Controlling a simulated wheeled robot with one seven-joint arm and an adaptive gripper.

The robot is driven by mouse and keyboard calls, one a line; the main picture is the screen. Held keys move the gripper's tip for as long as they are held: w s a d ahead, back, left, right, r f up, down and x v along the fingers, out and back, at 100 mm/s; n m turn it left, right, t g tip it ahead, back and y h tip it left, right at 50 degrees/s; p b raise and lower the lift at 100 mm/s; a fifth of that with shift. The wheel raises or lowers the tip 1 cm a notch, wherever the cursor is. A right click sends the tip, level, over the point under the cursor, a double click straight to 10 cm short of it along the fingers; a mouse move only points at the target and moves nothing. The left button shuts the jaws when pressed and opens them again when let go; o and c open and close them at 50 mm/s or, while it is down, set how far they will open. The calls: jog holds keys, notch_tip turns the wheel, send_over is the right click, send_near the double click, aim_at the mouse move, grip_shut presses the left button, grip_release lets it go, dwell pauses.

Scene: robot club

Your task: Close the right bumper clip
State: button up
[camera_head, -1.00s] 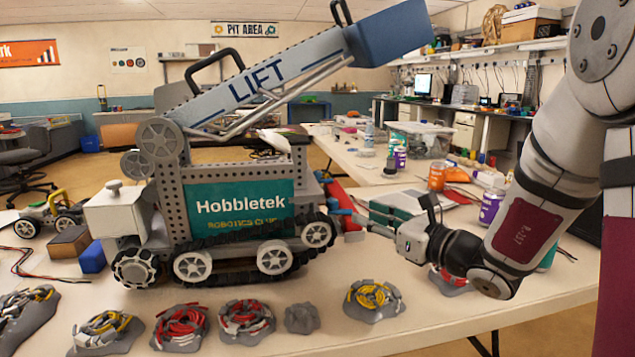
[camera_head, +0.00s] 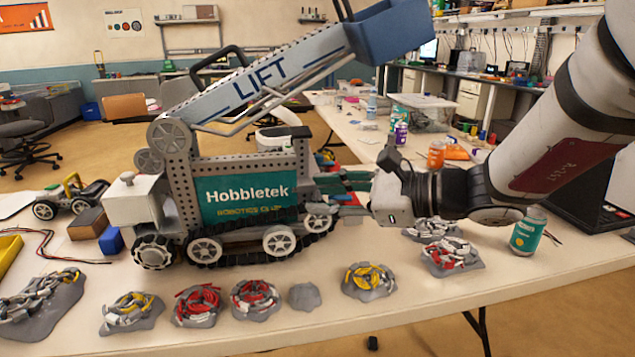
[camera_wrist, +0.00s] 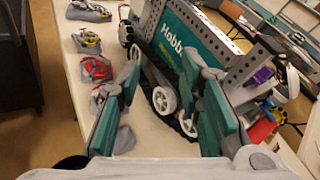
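The Hobbletek lift robot (camera_head: 245,195) stands on the table, and its red bumper (camera_head: 352,199) is at its right end. My gripper (camera_head: 328,192) reaches in from the right at that end, its fingers pointing left and covering much of the bumper. In the wrist view my gripper (camera_wrist: 165,68) is open, its teal-padded fingers wide apart, with the lift robot's tracked side (camera_wrist: 172,60) beyond them. Red and blue parts of the bumper end (camera_wrist: 262,128) show right of the right finger. I cannot make out the right clip or its state.
Several grey bases with coloured cables (camera_head: 255,298) line the table's front edge. A teal can (camera_head: 527,232) and a black laptop (camera_head: 590,190) are at the right. A blue block (camera_head: 111,240) lies left of the lift robot.

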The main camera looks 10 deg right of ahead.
jog(key=s+a+r+n+g+p, duration=0.2)
jog(key=s+r+n+p, duration=0.1)
jog(key=s, duration=0.2)
jog(key=shift+s+a+n+g, duration=0.25)
jog(key=shift+a+n+g, duration=0.05)
jog(key=shift+a, duration=0.05)
jog(key=shift+f, duration=0.1)
